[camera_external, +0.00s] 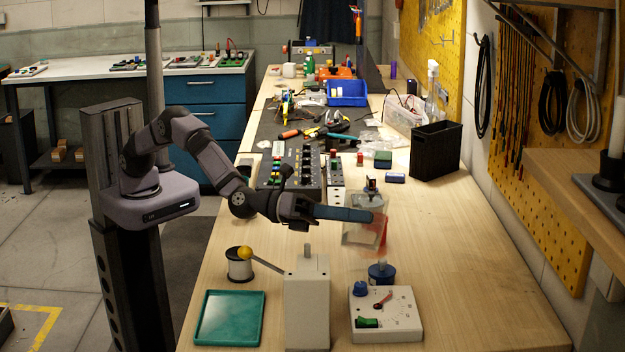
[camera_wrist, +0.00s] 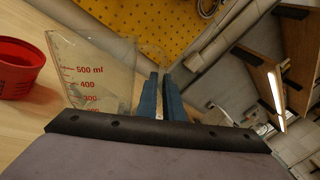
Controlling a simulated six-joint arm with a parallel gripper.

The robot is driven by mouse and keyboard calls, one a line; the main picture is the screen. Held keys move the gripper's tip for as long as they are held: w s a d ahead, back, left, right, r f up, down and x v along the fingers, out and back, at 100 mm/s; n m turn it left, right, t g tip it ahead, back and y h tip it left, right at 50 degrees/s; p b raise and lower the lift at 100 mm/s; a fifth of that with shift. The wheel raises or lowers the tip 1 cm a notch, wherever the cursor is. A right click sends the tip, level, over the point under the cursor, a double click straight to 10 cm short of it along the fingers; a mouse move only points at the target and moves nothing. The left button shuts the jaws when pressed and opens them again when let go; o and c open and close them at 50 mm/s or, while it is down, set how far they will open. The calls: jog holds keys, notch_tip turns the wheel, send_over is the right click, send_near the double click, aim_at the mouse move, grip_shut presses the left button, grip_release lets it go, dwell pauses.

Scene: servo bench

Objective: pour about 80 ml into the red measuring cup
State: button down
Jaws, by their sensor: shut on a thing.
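My gripper (camera_external: 372,216) has its long blue fingers level, pointing right over the bench. In the wrist view the fingers (camera_wrist: 167,95) are close together, shut on the clear glass beaker (camera_wrist: 95,70), which is beside them on the left. The beaker has red marks, with 500 ml, 400 and 300 readable. I cannot tell its exact tilt or liquid level. In the external view the beaker (camera_external: 358,235) is partly behind the fingers. The red measuring cup (camera_wrist: 18,68) is left of the beaker in the wrist view, cut by the frame edge; its contents are not clear.
In front are a white dial box (camera_external: 400,318), a grey block with a yellow-knobbed lever (camera_external: 306,300), a green tray (camera_external: 230,318) and a spool (camera_external: 239,266). A black bin (camera_external: 435,150) and a control panel (camera_external: 290,172) stand behind. The bench's right side is clear.

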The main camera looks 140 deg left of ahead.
jog(key=shift+w+d+f+m, duration=0.3)
jog(key=shift+d+m, duration=0.3)
jog(key=shift+d, duration=0.05)
jog(key=shift+w+d+r+m+p, duration=0.15)
jog(key=shift+w+d+m+p, duration=0.25)
jog(key=shift+d+m+p, duration=0.5)
jog(key=shift+w+d+f+m+p, duration=0.25)
jog(key=shift+d+f+m, duration=0.35)
jog(key=shift+m, duration=0.45)
jog(key=shift+w+d+f+m+p, duration=0.1)
jog(key=shift+w+d+f+m, duration=0.25)
jog(key=shift+f+m, duration=0.55)
jog(key=shift+s+d+r+m, duration=0.1)
jog(key=shift+r+m, duration=0.05)
jog(key=shift+m, duration=0.1)
